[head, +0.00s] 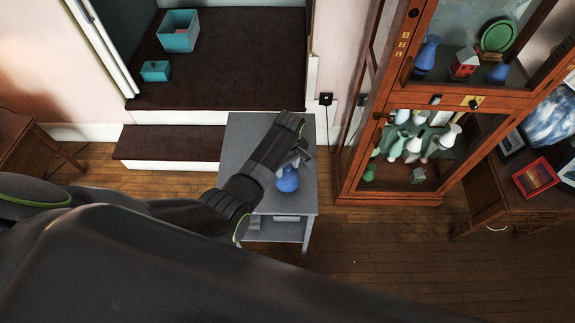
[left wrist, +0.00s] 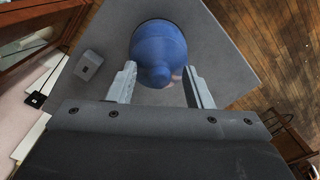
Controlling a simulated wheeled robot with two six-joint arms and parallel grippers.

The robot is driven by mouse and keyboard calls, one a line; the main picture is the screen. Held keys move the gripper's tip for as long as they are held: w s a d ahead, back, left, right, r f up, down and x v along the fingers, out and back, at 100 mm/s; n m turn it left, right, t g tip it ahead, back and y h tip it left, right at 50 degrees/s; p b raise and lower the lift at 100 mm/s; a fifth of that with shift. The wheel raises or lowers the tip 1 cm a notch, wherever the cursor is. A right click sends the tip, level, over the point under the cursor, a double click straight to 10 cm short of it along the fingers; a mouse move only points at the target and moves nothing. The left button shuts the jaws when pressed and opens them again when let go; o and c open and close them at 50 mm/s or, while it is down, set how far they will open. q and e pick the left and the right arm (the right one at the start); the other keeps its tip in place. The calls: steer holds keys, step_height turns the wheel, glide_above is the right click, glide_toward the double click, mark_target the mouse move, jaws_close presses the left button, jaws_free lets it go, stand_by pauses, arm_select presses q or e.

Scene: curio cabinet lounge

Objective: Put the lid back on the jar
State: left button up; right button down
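In the left wrist view the blue jar (left wrist: 158,42) has a narrower blue knob-like part (left wrist: 156,76) toward the fingers. I cannot tell whether this is a separate lid. My left gripper (left wrist: 160,72) is open, its two fingers apart on either side of that part, with gaps visible. I cannot tell whether either finger touches it. No separate lid is clearly visible. My right gripper is not in view.
A small grey block (left wrist: 88,65) lies on the table in the left wrist view. A glass-fronted wooden cabinet (head: 372,110) with vases stands to the right. A dark step (head: 170,143) is left of the table. Wooden floor (head: 370,250) lies clear in front.

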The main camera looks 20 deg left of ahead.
mark_target(289, 166)
arm_select(q)
steer(key=shift+r, duration=0.15)
step_height(289, 166, up, 17)
steer(key=p, duration=0.1)
steer(key=shift+w+d, duration=0.15)
steer(key=shift+w, duration=0.05)
stand_by(0.4)
steer(key=shift+w, duration=0.1)
stand_by(0.4)
